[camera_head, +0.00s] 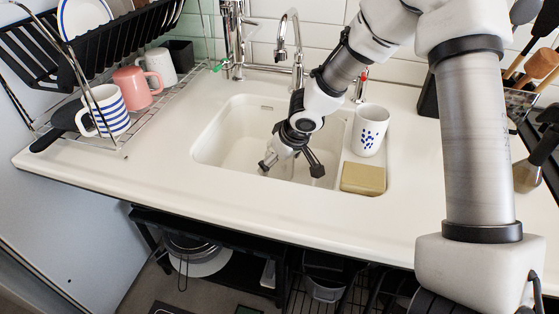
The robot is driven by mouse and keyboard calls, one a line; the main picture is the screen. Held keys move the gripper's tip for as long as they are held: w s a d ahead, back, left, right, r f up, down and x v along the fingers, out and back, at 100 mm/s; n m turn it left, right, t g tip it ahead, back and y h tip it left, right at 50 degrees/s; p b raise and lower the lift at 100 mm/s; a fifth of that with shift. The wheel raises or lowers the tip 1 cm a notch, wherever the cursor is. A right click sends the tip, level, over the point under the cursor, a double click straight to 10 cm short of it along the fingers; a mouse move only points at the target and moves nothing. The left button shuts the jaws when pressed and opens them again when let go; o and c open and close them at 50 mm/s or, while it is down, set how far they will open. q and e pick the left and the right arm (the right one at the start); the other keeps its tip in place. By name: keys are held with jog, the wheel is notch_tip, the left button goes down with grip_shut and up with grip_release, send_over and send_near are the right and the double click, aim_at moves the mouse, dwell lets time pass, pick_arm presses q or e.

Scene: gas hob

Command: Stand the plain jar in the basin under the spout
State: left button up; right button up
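The basin (217,150) is a white sink set in the pale counter. A curved chrome spout (291,22) rises behind it. My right gripper (291,168) reaches down into the basin from the upper right, fingers spread apart, with nothing I can make out between them. I cannot make out a plain jar; white on white in the basin is hard to tell apart. A white jar with blue dots (369,130) stands upright on the ledge right of the basin. My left gripper is not in view.
A tan sponge (363,178) lies in front of the dotted jar. A dish rack with a striped mug (106,110), a pink mug (137,88) and a white mug (160,66) stands at left. A second chrome tap (232,40) is at the back. The counter's front left is clear.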

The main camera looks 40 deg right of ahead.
jog(key=shift+r, duration=0.2)
jog(key=p+v, duration=0.4)
jog(key=v, duration=0.8)
jog(key=shift+w+r, duration=0.1)
dwell(0.6)
